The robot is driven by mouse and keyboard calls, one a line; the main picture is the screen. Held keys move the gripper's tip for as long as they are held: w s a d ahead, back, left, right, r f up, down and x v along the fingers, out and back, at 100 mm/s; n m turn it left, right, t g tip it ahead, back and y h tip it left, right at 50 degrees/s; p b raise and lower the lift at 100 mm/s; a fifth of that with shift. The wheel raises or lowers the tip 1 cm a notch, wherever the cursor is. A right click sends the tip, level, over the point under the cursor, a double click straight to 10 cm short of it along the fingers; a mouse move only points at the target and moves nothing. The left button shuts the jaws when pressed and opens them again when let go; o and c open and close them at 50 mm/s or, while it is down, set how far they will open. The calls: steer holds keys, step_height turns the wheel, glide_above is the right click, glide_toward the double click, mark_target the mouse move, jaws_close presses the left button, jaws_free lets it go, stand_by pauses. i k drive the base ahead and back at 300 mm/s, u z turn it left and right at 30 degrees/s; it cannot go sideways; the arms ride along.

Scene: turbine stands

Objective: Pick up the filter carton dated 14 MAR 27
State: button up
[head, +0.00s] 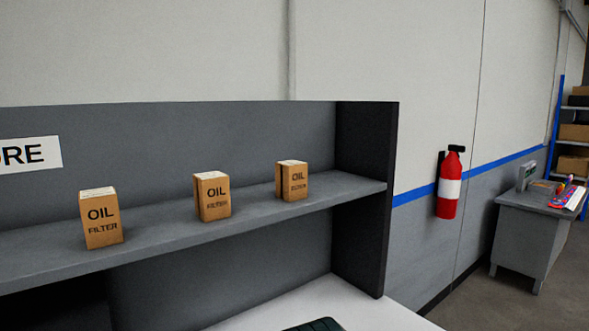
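Three brown filter cartons marked OIL FILTER stand upright on a grey shelf (150,243). The left carton (101,218) is nearest. The middle carton (212,196) and the right carton (292,181) stand farther along the shelf, with gaps between them. Each has a whitish top. No date can be read on any of them, so I cannot tell which is dated 14 MAR 27. My gripper is not in view.
A dark end panel (363,200) closes the shelf on the right. Below is a white worktop (330,302) with a dark green item (314,325) at the bottom edge. A red extinguisher (449,187) hangs on the wall. A grey desk (525,225) stands at right, with open floor before it.

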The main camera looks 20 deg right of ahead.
mark_target(291, 175)
steer(key=z, duration=0.85)
steer(key=k, duration=1.15)
steer(key=z, duration=1.15)
steer(key=i, duration=1.05)
steer(key=u, duration=1.3)
steer(key=i, duration=0.7)
steer(key=u, duration=0.8)
